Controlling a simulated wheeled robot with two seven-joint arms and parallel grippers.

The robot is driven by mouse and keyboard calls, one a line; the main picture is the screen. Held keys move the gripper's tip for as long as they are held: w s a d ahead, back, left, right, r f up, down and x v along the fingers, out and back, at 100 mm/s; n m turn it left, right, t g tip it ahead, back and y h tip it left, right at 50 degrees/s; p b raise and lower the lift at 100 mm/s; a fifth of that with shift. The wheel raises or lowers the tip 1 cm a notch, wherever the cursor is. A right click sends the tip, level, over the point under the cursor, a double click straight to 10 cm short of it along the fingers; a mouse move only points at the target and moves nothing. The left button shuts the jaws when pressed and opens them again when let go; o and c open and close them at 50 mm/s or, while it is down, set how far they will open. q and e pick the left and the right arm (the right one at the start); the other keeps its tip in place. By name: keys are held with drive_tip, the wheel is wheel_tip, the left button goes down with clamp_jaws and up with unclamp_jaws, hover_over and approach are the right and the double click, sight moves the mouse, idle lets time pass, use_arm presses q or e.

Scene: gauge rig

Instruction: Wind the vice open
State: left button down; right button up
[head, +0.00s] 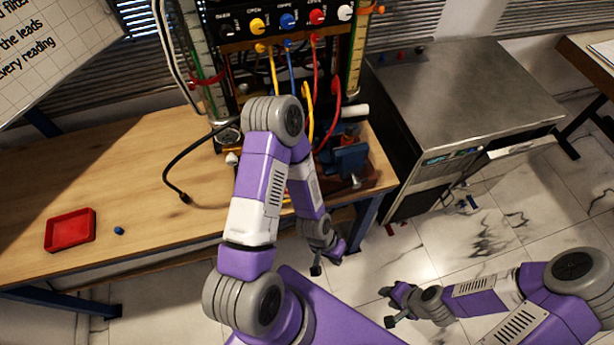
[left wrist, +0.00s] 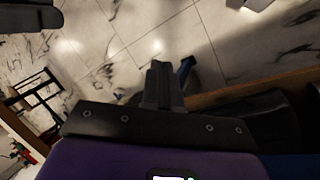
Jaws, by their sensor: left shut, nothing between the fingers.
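The blue vice (head: 350,158) is at the right front of the wooden bench, partly behind my left arm. A small light-tipped part, possibly its handle, shows at its front; how far the jaws stand apart cannot be made out. My left gripper (head: 337,257) hangs in front of the bench edge, below and apart from the vice, pointing down. In the left wrist view its fingers (left wrist: 160,80) are together and empty, with floor beyond them. My right gripper (head: 388,292) is out over the floor at the lower right, away from the vice; its fingers are too small to read.
A gauge rig (head: 285,22) with coloured knobs and leads stands at the bench's back. A red tray (head: 70,230) and a small blue item (head: 119,231) lie on the left. A metal cabinet (head: 460,85) stands right of the bench. The bench's left half is mostly clear.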

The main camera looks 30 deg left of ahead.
use_arm(q)
drive_tip(key=w+a+r+m+t+h+p, duration=0.1)
drive_tip(key=w+a+r+m+p, duration=0.1)
drive_tip(key=w+a+r+m, duration=0.35)
drive_tip(key=w+a+r+m+p, duration=0.1)
drive_tip(key=w+a+r+m, duration=0.15)
drive_tip(key=r+m, duration=0.65)
drive_tip(key=a+r+m+y+p, duration=0.2)
drive_tip(key=a+r+m, duration=0.8)
drive_tip(key=r+m, duration=0.25)
drive_tip(key=b+x, duration=0.3)
drive_tip(key=x, duration=1.1)
drive_tip(key=shift+m+g+b, duration=0.3)
drive_tip(key=shift+b, duration=0.1)
drive_tip(key=shift+w+d+r, duration=0.1)
